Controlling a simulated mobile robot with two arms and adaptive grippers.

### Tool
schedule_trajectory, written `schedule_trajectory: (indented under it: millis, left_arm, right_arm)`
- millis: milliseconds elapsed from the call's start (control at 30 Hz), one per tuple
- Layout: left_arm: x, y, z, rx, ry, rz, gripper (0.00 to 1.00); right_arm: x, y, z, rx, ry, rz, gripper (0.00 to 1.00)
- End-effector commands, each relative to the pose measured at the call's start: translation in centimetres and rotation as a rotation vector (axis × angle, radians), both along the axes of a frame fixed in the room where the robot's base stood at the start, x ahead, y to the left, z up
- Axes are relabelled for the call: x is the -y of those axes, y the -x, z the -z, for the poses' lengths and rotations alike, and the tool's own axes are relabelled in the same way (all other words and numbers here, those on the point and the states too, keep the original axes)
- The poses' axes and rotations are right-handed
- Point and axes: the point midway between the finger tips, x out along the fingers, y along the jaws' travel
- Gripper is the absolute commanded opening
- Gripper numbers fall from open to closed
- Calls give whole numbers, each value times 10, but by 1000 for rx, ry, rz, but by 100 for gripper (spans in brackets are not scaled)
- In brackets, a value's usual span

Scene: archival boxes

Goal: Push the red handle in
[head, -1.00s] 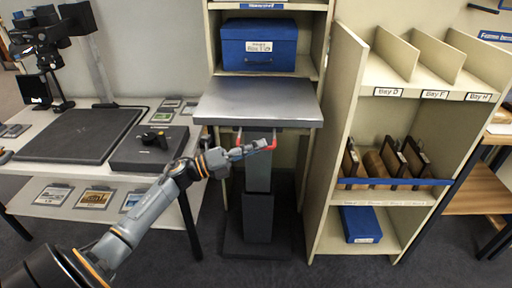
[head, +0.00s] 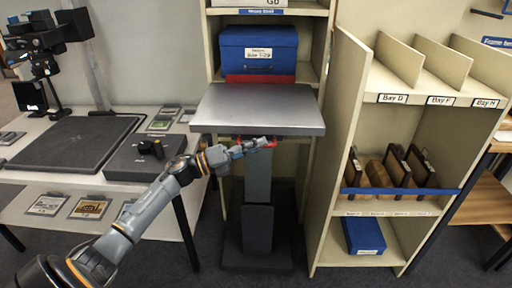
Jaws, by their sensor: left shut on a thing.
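The red handle (head: 271,142) shows under the front edge of a grey lift platform (head: 258,108). Only its right end shows clearly, close beneath the platform edge, with a small bit of red further left. My left gripper (head: 264,144) reaches in from the lower left and is shut on the red handle at its right end. The fingers cover part of the handle. The platform stands on a dark column (head: 258,180), in front of a cream shelf. My right gripper is not in view.
A blue box (head: 258,50) sits on the shelf behind the platform, with a red strip under it. A table (head: 182,138) with a dark mat stands at left. A divided rack (head: 345,120) stands close at right. Floor shows around the column's base.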

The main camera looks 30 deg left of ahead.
Motion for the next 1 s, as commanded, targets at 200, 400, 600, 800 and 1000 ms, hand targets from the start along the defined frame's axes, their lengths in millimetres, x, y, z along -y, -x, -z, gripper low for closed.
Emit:
schedule_trajectory:
  millis: [200,400,600,800,1000]
  left_arm:
    - [-4,-2,-2,3,1,-14,31]
    - [-3,-1,-2,2,1,-10,34]
    - [-5,3,0,0,1,-9,34]
    - [-26,27,8,-2,-1,-10,34]
    - [-54,59,17,-2,0,-11,34]
  right_arm:
    - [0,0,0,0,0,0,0]
    - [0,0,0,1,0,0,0]
    - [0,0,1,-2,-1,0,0]
    - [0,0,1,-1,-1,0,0]
    - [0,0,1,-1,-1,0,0]
